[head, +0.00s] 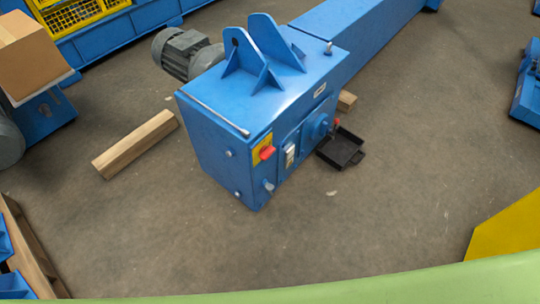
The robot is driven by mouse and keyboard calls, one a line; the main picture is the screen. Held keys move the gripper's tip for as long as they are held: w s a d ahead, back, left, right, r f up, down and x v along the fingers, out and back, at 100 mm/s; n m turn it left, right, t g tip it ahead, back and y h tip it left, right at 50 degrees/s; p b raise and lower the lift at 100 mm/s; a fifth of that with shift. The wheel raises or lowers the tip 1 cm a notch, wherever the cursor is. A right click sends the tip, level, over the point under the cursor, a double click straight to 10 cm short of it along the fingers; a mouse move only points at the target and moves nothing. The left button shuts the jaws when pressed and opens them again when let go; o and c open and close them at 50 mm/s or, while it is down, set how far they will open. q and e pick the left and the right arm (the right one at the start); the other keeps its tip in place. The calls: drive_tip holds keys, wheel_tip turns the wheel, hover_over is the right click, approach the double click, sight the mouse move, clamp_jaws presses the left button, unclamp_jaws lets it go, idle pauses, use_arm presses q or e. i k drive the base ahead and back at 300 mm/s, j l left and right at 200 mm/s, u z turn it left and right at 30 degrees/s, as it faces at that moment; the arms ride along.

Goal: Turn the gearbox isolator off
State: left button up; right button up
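The blue gearbox housing (222,130) stands on the floor in the middle of the head view, joined to a long blue beam (360,35) running back to the right. A second small red part (337,121) shows at the right side of the housing. Neither of my grippers is in view.
A grey motor (184,53) sits behind the housing. A wooden beam (135,145) lies to its left and a black tray (341,148) to its right. A cardboard box (30,55) is at upper left, a yellow object (510,232) at lower right. Floor in front is clear.

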sight(266, 152)
drive_tip(key=l+u, duration=0.1)
drive_tip(key=u, duration=0.45)
drive_tip(key=i+l+u, duration=0.2)
drive_tip(key=l+u, duration=0.25)
drive_tip(key=l, duration=0.4)
drive_tip(key=l+u, duration=0.5)
drive_tip(key=l, duration=0.35)
